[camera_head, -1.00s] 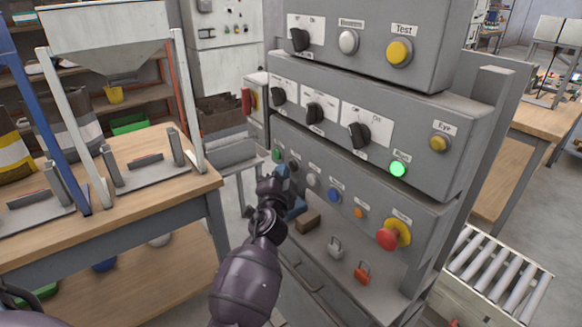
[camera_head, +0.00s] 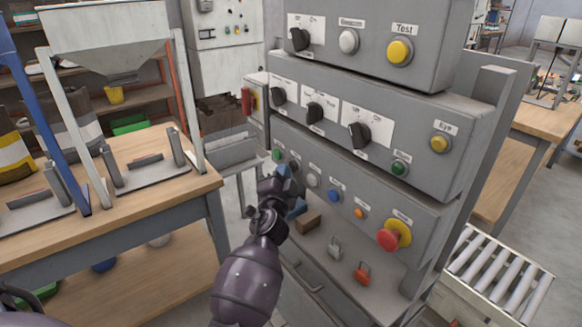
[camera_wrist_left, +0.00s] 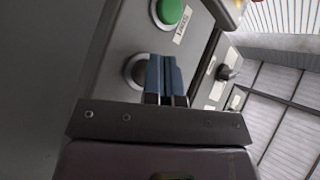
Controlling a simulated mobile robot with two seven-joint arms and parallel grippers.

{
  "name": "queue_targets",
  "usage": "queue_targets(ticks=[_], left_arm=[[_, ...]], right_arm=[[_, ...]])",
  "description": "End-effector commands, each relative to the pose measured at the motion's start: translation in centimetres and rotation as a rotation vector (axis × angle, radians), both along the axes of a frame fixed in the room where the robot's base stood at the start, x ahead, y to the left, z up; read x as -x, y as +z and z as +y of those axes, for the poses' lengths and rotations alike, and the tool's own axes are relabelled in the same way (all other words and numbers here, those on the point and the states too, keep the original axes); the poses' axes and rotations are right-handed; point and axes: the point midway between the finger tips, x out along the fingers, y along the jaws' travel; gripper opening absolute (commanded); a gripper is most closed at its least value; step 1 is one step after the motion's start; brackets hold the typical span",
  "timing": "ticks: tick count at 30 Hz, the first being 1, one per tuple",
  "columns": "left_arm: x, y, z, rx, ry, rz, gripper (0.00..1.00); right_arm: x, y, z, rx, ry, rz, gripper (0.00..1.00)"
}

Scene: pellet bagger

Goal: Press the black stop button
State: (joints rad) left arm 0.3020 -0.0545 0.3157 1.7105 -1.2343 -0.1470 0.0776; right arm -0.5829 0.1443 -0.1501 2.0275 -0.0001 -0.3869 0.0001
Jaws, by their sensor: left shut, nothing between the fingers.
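The black stop button (camera_head: 293,167) is on the lower panel of the grey control cabinet, just right of a green button (camera_head: 277,155). My left gripper (camera_head: 284,171) is shut and empty, its blue fingertips at the panel close by the black button. In the left wrist view the shut fingers (camera_wrist_left: 165,60) cover most of a button with a metal ring (camera_wrist_left: 131,71); the green button (camera_wrist_left: 170,12) is beside it. The fingertips overlap that button; whether they touch it cannot be told. My right gripper is not in view.
White, blue (camera_head: 334,195) and orange (camera_head: 359,213) buttons and a red mushroom button (camera_head: 391,236) continue along the panel. Above are black selector knobs and a dark green lamp (camera_head: 400,167). Padlocks (camera_head: 362,273) lie on the ledge below. A wooden table (camera_head: 110,221) stands at left.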

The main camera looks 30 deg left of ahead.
Motion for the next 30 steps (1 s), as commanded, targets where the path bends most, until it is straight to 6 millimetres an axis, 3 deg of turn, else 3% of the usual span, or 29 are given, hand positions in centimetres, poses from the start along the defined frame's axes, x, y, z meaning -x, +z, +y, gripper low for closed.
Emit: queue_targets(ticks=[19, 30], left_arm=[[1.4, 0.1, 0.6, 0.0, 0.0, 0.0, 0.0], [4.1, 0.2, 1.7, 0.0, 0.001, -0.001, 0.0]], right_arm=[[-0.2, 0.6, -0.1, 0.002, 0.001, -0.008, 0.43], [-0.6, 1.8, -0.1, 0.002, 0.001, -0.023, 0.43]])
